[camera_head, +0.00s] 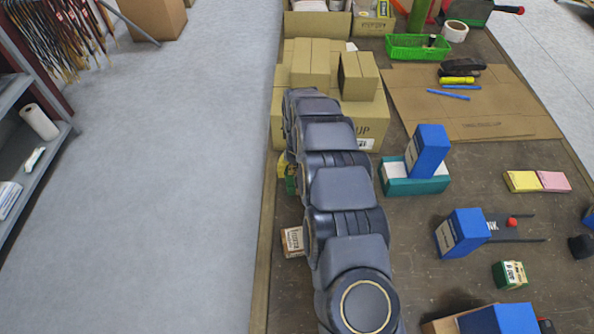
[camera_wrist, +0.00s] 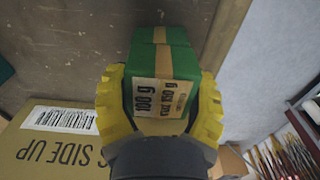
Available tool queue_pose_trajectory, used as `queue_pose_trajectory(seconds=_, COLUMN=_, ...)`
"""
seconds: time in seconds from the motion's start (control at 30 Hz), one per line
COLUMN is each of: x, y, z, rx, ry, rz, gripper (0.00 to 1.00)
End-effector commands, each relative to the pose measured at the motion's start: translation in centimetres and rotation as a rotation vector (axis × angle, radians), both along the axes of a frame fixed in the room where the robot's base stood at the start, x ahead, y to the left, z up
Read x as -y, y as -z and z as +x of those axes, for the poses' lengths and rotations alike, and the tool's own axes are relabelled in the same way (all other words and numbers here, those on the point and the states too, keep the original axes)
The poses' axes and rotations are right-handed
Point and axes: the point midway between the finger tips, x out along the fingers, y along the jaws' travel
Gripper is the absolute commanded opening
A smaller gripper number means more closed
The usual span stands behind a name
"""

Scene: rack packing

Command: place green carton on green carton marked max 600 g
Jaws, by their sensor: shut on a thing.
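In the head view the held carton (camera_head: 291,179) is mostly hidden behind my arm, near the table's left edge, in front of the cardboard box. Another green carton (camera_head: 509,275) with a pale label stands on the table at the right front; its print is too small to read. No "max 600 g" mark is legible.
A large cardboard box (camera_head: 374,120) with smaller cartons on top stands behind; it shows beside my gripper in the wrist view (camera_wrist: 50,150). A small labelled box (camera_head: 292,242) is left of my arm. Blue cartons (camera_head: 432,145) (camera_head: 466,230) stand at right.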

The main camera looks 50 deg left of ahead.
Motion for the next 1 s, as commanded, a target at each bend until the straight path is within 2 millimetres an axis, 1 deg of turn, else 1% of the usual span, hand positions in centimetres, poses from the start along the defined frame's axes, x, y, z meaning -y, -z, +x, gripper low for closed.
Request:
queue_pose_trajectory(seconds=0.3, x=0.0, y=0.2, z=0.0, rx=0.000, ry=0.001, rz=0.000, gripper=0.26)
queue_pose_trajectory(seconds=0.33, x=0.0, y=0.3, z=0.0, rx=0.000, ry=0.001, rz=0.000, gripper=0.63)
queue_pose_trajectory(seconds=0.37, x=0.0, y=0.3, z=0.0, rx=0.000, ry=0.000, rz=0.001, gripper=0.76)
queue_pose_trajectory(seconds=0.4, x=0.0, y=0.2, z=0.0, rx=0.000, ry=0.000, rz=0.001, gripper=0.92)
queue_pose_trajectory(seconds=0.77, x=0.0, y=0.0, z=0.0, rx=0.000, ry=0.000, rz=0.001, gripper=0.92)
queue_pose_trajectory(seconds=0.87, x=-0.1, y=-0.9, z=0.1, rx=0.001, ry=0.000, rz=0.002, gripper=0.92)
queue_pose_trajectory(seconds=0.97, x=0.0, y=-2.5, z=0.0, rx=0.001, ry=0.000, rz=0.001, gripper=0.92)
queue_pose_trajectory(seconds=1.0, x=0.0, y=-3.4, z=0.1, rx=0.001, ry=0.000, rz=0.002, gripper=0.92)
